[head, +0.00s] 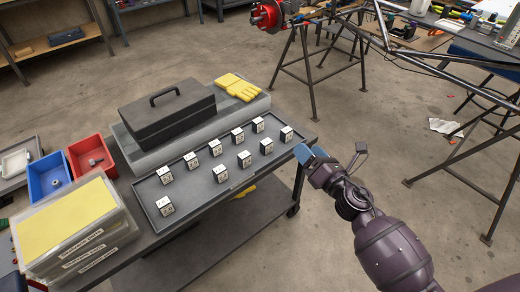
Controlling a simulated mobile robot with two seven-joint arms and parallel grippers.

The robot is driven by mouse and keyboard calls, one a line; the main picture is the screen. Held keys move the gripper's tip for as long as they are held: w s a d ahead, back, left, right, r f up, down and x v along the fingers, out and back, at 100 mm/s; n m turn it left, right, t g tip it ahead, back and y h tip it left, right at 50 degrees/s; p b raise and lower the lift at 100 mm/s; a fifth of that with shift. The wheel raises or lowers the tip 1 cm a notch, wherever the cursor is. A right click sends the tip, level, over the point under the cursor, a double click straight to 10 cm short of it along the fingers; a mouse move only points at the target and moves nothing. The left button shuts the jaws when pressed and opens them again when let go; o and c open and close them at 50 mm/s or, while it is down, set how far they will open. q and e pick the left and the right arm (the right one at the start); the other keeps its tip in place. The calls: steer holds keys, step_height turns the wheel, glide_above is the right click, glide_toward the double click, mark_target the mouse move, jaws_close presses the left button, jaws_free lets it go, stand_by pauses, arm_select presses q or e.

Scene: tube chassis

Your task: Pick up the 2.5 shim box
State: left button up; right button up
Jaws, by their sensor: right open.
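Several small dark boxes with white number labels stand in rows on a dark grey tray (195,198) on the cart. They are the shim boxes. The labels are too small to read surely, so I cannot tell which is the 2.5 shim box. The box nearest my right gripper (309,157) is the rightmost one (286,134); another stands just left of it (266,146). My right gripper, with blue fingers, is open and empty, to the right of the tray's right edge and apart from the boxes. My left gripper is not in view.
A black toolbox (168,108) and yellow gloves (238,87) lie behind the tray. Blue (48,176) and red (91,156) bins and a stack of yellow-topped cases (68,217) stand at left. A tube chassis (440,70) is at the right. Floor right of the cart is mostly clear.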

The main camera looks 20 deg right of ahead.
mark_target(269, 144)
steer(key=w+a+f+n+g+y+b, duration=0.2)
steer(key=w+f+n+b, duration=0.3)
steer(key=f+n, duration=0.4)
steer(key=shift+d+f+b+x, duration=0.1)
steer(key=shift+f+b+x, duration=0.05)
steer(key=shift+x, duration=1.6)
steer(key=shift+d+f+b+x, duration=0.1)
steer(key=shift+f+b+x, duration=0.1)
steer(key=shift+x, duration=1.55)
steer(key=shift+d+f+b+x, duration=0.1)
steer(key=shift+d+b+x, duration=0.05)
steer(key=shift+x, duration=1.6)
steer(key=shift+w+a+r, duration=0.1)
steer(key=shift+w+a, duration=0.05)
steer(key=shift+w, duration=0.4)
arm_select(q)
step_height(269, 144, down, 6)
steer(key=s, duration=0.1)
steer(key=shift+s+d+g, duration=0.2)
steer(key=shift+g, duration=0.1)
arm_select(e)
steer(key=shift+c, duration=0.4)
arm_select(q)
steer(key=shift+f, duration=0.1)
arm_select(e)
steer(key=c, duration=0.9)
